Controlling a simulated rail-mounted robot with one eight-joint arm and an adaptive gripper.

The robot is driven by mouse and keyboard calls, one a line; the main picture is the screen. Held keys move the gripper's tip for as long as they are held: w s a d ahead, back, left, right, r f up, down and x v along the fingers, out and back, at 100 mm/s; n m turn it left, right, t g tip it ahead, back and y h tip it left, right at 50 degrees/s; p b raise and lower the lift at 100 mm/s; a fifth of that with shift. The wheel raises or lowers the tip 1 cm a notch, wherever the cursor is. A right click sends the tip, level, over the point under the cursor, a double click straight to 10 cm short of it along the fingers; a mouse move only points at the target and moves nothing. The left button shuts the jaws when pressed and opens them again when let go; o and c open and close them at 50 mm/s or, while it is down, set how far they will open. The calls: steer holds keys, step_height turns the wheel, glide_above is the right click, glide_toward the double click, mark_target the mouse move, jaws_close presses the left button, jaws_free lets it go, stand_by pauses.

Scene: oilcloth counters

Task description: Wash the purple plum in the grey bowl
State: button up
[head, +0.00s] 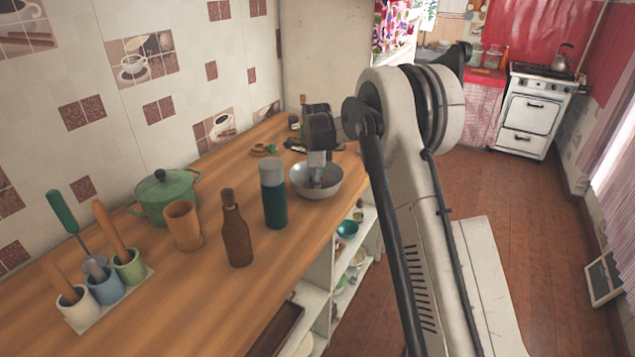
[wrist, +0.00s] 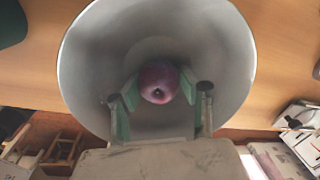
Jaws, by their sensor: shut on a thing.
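The grey bowl (head: 328,187) stands on the wooden counter near its front edge. In the wrist view the bowl (wrist: 215,50) fills the middle of the picture. The purple plum (wrist: 157,82) is between the two green-padded fingers of my gripper (wrist: 160,92), which is shut on it. The plum is inside the bowl's outline; I cannot tell whether it touches the bottom. In the head view my gripper (head: 317,178) reaches down into the bowl, and the plum is mostly hidden there.
A green and grey flask (head: 273,195) and a brown bottle (head: 236,230) stand left of the bowl. A wooden cup (head: 183,225) and a green pot (head: 165,194) are farther left. Small items, including a wooden dish (head: 264,150), lie behind the bowl. Open shelves (head: 345,265) are below.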

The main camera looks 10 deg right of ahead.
steer(key=shift+r+p, duration=1.5)
steer(key=shift+r, duration=3)
steer(key=shift+r+p, duration=0.7)
steer(key=shift+r, duration=1.3)
